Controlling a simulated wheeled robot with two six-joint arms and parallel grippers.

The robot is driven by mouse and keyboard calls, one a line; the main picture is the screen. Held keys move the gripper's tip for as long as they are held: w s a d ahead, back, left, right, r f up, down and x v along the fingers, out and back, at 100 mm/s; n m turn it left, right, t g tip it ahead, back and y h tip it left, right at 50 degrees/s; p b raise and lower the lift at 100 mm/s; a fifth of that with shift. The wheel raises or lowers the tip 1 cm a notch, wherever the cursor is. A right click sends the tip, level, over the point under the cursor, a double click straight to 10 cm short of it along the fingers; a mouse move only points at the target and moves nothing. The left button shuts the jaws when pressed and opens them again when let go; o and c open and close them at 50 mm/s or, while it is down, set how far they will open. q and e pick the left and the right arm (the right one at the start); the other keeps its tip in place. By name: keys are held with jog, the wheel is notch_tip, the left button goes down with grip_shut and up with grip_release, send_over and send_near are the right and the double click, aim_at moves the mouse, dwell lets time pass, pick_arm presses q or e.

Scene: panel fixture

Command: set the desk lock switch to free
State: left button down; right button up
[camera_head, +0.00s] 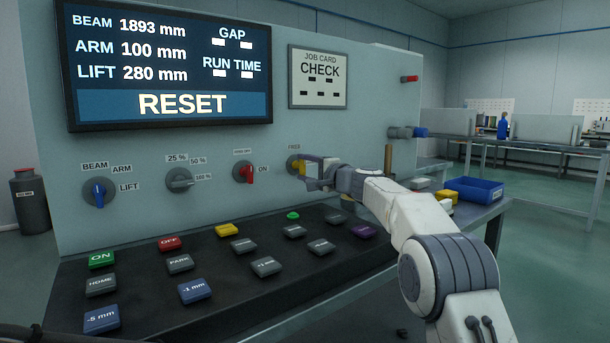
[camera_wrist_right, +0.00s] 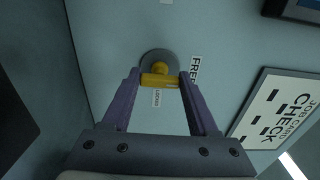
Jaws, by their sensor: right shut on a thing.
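The desk lock switch has a yellow handle (camera_head: 302,169) on a round grey base, at the right end of the row of switches on the panel. A FREE label (camera_head: 294,147) sits above it in the head view. In the right wrist view the yellow handle (camera_wrist_right: 158,81) lies between the two purple fingers. There the FREE label is to its right and a smaller label, hard to read, is below. My right gripper (camera_head: 313,172) is shut on the handle. Which label the handle points to is hard to tell. My left gripper is not in view.
A red switch (camera_head: 247,173), a grey switch (camera_head: 181,180) and a blue switch (camera_head: 98,192) are to the left. A sloped desk of push buttons (camera_head: 165,285) lies below. A job card (camera_head: 318,78) and a screen (camera_head: 165,65) are above. A blue bin (camera_head: 478,189) stands right.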

dwell(0.4)
jog(key=o, duration=1.4)
jog(key=shift+s+d+f+b, duration=0.15)
jog(key=shift+s+d+b, duration=0.15)
jog(key=shift+s+b, duration=0.2)
jog(key=b+v, duration=0.3)
jog(key=v, duration=0.5)
jog(key=shift+d, duration=0.1)
jog(key=shift+s+d, duration=0.25)
jog(key=shift+s, duration=0.25)
